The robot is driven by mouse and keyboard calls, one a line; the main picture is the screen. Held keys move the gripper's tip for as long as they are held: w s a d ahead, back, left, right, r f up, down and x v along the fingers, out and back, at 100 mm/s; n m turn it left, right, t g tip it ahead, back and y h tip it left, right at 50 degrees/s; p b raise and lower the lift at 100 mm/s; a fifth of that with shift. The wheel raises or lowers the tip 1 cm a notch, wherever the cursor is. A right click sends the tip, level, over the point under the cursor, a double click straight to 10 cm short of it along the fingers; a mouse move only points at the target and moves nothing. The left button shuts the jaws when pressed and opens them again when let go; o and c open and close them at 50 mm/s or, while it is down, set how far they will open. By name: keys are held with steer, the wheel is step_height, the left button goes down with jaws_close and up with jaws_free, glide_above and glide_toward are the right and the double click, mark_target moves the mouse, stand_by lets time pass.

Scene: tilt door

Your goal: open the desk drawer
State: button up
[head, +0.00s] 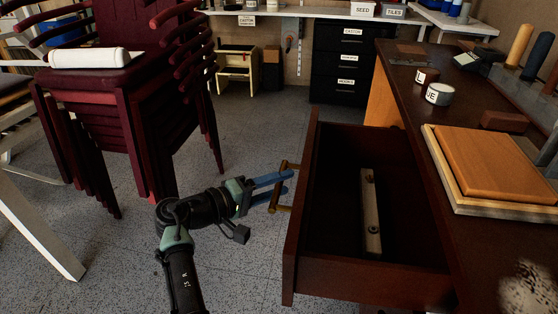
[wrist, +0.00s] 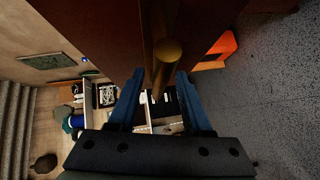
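The dark brown desk drawer (head: 300,225) stands pulled well out of the desk (head: 425,205) in the head view, its inside showing. Its brass bar handle (head: 276,191) is on the left face of the drawer front. My gripper (head: 288,180) reaches the handle from the left with its blue fingers apart. In the wrist view the handle (wrist: 167,62) lies between the two fingertips (wrist: 161,72). A gap shows on the left side of the bar; contact on the right side cannot be told.
A pale bar with holes (head: 370,215) lies in the drawer. Stacked dark red chairs (head: 125,110) stand at the left. A wooden board (head: 495,165) and small tins (head: 439,94) are on the desk. Speckled floor (head: 255,135) is clear between chairs and drawer.

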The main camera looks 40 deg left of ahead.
steer(key=shift+s+a+r, duration=0.1)
steer(key=shift+s+r, duration=0.1)
steer(key=shift+s, duration=0.25)
steer(key=p+v, duration=0.4)
steer(key=v, duration=0.8)
